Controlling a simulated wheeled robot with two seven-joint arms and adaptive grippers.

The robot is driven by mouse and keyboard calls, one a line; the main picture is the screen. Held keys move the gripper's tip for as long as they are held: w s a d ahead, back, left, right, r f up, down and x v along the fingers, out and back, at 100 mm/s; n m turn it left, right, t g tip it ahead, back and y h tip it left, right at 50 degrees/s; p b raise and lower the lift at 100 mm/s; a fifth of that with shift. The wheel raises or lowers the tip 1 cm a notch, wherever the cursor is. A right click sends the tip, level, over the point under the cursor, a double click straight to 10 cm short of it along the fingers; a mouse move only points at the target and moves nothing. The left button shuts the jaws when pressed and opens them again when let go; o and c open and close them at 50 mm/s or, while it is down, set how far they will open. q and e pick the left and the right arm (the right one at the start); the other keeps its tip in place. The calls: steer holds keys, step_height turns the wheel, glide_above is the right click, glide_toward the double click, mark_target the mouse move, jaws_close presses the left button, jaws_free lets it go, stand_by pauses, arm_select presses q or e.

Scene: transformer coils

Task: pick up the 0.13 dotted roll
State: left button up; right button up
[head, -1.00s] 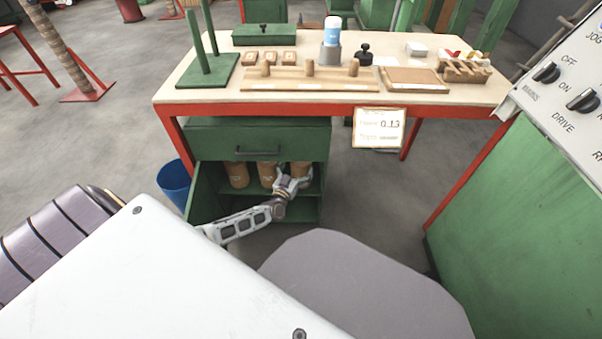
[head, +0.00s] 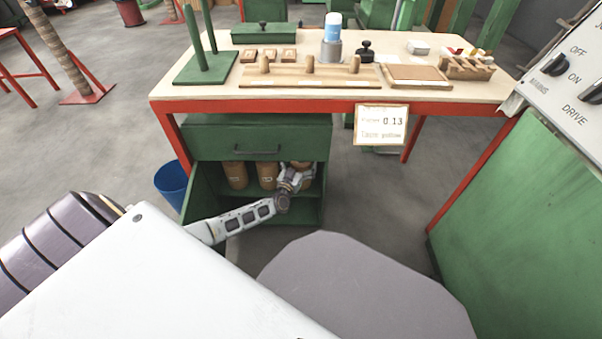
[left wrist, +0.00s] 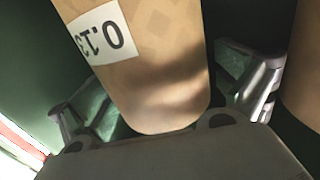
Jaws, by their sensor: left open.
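A tan roll (left wrist: 150,55) with a white label reading 0.13, turned round in the picture, fills the middle of the left wrist view. Faint paler diamond-like patches show on its surface; I cannot make out dots. It stands in the open green cabinet, rightmost of the rolls in the head view (head: 305,168), partly hidden by my gripper. My left gripper (head: 295,178) is open, with one finger on each side of this roll in the left wrist view (left wrist: 165,100). Whether the fingers touch it I cannot tell. My right gripper is not in view.
Two more tan rolls, one at left (head: 236,175) and one in the middle (head: 267,175), stand beside it under the drawer (head: 250,145). A blue bin (head: 172,182) is left of the cabinet.

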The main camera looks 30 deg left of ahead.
arm_select(q)
steer(key=c, duration=1.9)
steer(key=shift+c, duration=0.9)
steer(key=shift+r, duration=0.2)
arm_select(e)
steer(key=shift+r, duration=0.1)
